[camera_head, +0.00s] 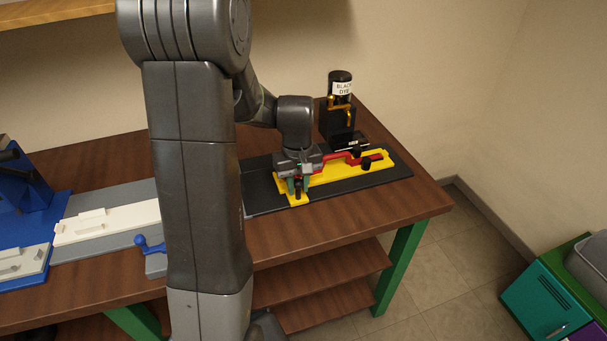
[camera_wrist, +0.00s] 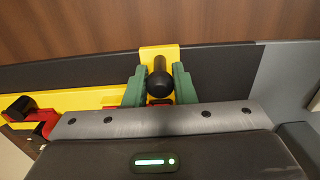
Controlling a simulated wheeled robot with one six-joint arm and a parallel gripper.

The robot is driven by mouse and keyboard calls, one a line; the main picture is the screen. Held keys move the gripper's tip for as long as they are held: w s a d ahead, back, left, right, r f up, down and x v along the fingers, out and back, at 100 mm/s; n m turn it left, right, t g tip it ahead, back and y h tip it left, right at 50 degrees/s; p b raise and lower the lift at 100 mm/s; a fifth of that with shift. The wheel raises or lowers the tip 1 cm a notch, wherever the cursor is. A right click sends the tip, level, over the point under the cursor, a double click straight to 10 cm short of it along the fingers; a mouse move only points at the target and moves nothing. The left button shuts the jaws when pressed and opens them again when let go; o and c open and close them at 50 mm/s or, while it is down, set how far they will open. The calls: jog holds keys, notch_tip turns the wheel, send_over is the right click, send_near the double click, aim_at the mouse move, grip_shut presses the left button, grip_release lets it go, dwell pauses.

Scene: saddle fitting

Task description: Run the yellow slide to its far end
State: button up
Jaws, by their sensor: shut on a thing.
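The yellow slide (camera_head: 345,171) lies along a black base plate (camera_head: 384,182) at the right of the table. It also shows in the wrist view (camera_wrist: 83,98). A black round knob (camera_wrist: 160,84) on a post stands on the slide's yellow end tab (camera_wrist: 158,52). My gripper (camera_head: 298,185) is over that left end of the slide, with its green fingers (camera_wrist: 159,88) on either side of the knob and shut on it. A red lever-like part (camera_head: 338,160) lies over the slide, with black knobs near its right end.
A black bottle (camera_head: 341,88) labelled as black dye stands on a dark holder behind the plate. A grey track with a white slide (camera_head: 108,219) and a blue fixture (camera_head: 20,200) are at the left. The table's front right corner is clear. My arm hides the middle.

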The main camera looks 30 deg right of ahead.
jog(key=shift+s+d+p, duration=0.1)
jog(key=shift+s+d, duration=0.1)
jog(key=shift+d, duration=0.55)
jog(key=shift+s+d+p, duration=0.15)
jog(key=shift+d, duration=0.55)
jog(key=shift+s+d+p, duration=0.1)
jog(key=shift+s+d, duration=0.1)
jog(key=shift+d, duration=0.55)
jog(key=shift+o, duration=0.4)
jog(key=shift+o, duration=0.5)
jog(key=shift+d, duration=0.15)
jog(key=o, duration=0.4)
jog(key=shift+o, duration=0.7)
jog(key=shift+s+d, duration=0.1)
jog(key=shift+d, duration=0.1)
jog(key=shift+a, duration=0.1)
